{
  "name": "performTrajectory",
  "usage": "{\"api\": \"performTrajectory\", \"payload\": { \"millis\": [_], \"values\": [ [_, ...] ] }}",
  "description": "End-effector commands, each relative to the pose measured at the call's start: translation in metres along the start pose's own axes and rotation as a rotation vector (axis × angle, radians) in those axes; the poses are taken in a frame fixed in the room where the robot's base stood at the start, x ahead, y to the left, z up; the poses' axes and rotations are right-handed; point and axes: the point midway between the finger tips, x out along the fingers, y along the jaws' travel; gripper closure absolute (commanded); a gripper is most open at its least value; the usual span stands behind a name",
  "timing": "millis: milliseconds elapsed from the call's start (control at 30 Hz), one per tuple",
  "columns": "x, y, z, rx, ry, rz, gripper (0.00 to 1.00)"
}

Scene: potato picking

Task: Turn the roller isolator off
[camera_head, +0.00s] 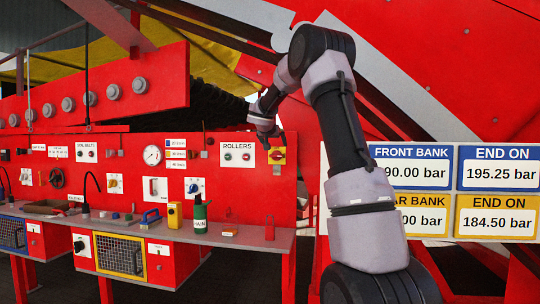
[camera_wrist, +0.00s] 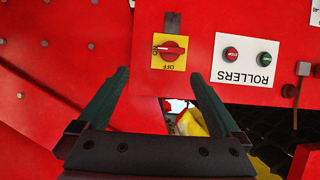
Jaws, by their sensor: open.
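The roller isolator is a red rotary knob (camera_wrist: 173,48) on a yellow square plate (camera_wrist: 178,66). In the wrist view it appears upside down, with OFF printed below the knob. The knob's bar lies roughly horizontal, with a pale mark at its left end. In the head view the isolator (camera_head: 277,156) is on the red panel, right of the ROLLERS plate. My gripper (camera_wrist: 158,76) is open and empty. Its two dark green fingers sit either side of and below the plate in the wrist view, apart from the knob.
The white ROLLERS plate (camera_head: 238,147) with red and green buttons is beside the isolator; it also shows in the wrist view (camera_wrist: 244,73). A shelf (camera_head: 250,237) below holds a green bottle (camera_head: 200,216) and a yellow box (camera_head: 174,215). Pressure display signs (camera_head: 498,191) are at right.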

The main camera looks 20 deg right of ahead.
Motion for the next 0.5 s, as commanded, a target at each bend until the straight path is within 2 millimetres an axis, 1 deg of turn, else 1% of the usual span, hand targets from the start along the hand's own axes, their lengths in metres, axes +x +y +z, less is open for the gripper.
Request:
{"api": "performTrajectory", "payload": {
  "millis": [33,100,200,367,500],
  "values": [
    [0.017,-0.006,-0.001,-0.001,0.017,-0.002,0.0],
    [0.032,-0.011,-0.003,0.002,0.038,-0.007,0.0],
    [0.043,-0.015,-0.005,0.002,0.054,-0.011,0.0],
    [0.058,-0.016,-0.006,0.004,0.056,-0.012,0.0],
    [0.084,-0.015,-0.006,0.005,0.054,-0.011,0.0]
  ]
}}
